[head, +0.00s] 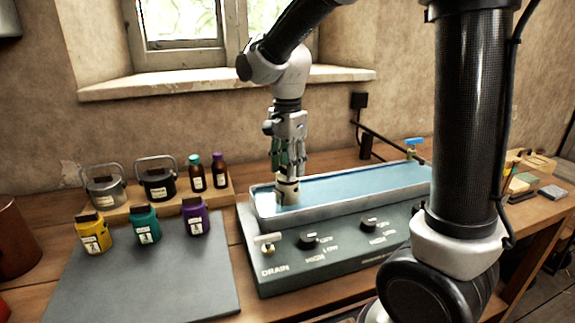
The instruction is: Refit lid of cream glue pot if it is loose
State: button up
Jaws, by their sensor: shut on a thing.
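The cream glue pot (288,193) is at the left end of the long metal water bath (345,206), small in the head view. It looks upright, with a dark band round it near the top. My gripper (288,172) points straight down over the pot and is shut on its upper part. The fingers cover much of the top, so I cannot tell whether the lid sits level or loose. I also cannot tell whether the pot's base touches the bath floor.
Yellow (93,235), teal (146,226) and purple (195,218) pots stand along the grey mat (150,285), otherwise clear. Behind them, two handled pots and two brown bottles stand on a wooden board (120,212). The control panel (335,245) has a drain tap (268,245) and knobs.

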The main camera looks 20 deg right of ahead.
jog(key=o, duration=1.5)
jog(key=shift+r, duration=0.15)
jog(key=shift+r, duration=3.35)
jog(key=shift+c, duration=0.3)
grip_shut()
